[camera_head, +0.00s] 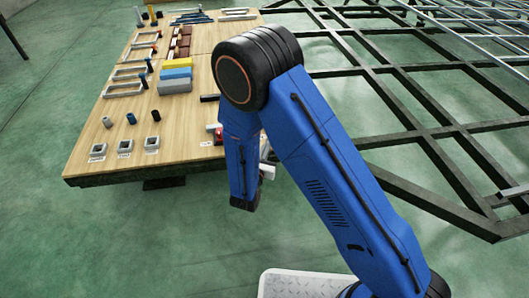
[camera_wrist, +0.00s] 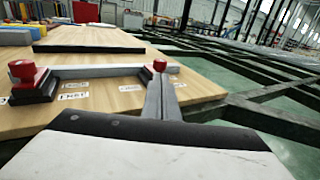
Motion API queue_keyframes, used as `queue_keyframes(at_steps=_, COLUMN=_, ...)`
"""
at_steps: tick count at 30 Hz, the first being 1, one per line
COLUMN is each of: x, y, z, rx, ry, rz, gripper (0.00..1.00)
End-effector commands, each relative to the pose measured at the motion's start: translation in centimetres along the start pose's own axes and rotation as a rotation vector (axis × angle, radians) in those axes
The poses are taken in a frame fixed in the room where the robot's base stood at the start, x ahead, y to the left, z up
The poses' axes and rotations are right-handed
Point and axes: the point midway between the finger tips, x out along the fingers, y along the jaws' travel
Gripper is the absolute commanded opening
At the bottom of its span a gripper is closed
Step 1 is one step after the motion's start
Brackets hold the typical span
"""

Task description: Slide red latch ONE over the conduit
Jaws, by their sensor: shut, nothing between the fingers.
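Two red latches on black bases sit on the wooden table in the wrist view, a left red latch (camera_wrist: 28,74) and a right red latch (camera_wrist: 159,66). A light grey conduit (camera_wrist: 100,70) runs between them. The small labels are too blurred to tell which latch is ONE. My gripper (camera_wrist: 162,82) is shut and empty, its dark fingers close beside the right latch; I cannot tell if they touch. In the head view a red latch (camera_head: 217,128) shows beside my blue arm, which hides much of that area.
The wooden table (camera_head: 90,150) holds grey frames, blue and yellow blocks (camera_head: 176,62) and small square sockets (camera_head: 125,146). A long black bar (camera_wrist: 90,47) lies beyond the conduit. The dark chassis frame (camera_head: 430,150) stands to the right. Green floor is open in front.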

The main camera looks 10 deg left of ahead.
Motion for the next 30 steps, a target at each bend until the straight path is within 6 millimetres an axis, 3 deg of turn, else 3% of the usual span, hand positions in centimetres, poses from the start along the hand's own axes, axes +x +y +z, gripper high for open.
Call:
queue_keyframes(at_steps=6, x=3.8, y=-0.1, z=0.0, rx=0.001, ry=0.001, rz=-0.003, gripper=0.00)
queue_keyframes(at_steps=12, x=6.1, y=-0.1, z=0.0, rx=0.001, ry=0.000, rz=-0.002, gripper=0.00)
queue_keyframes(at_steps=30, x=7.4, y=0.2, z=0.0, rx=0.002, ry=0.000, rz=-0.001, gripper=0.00)
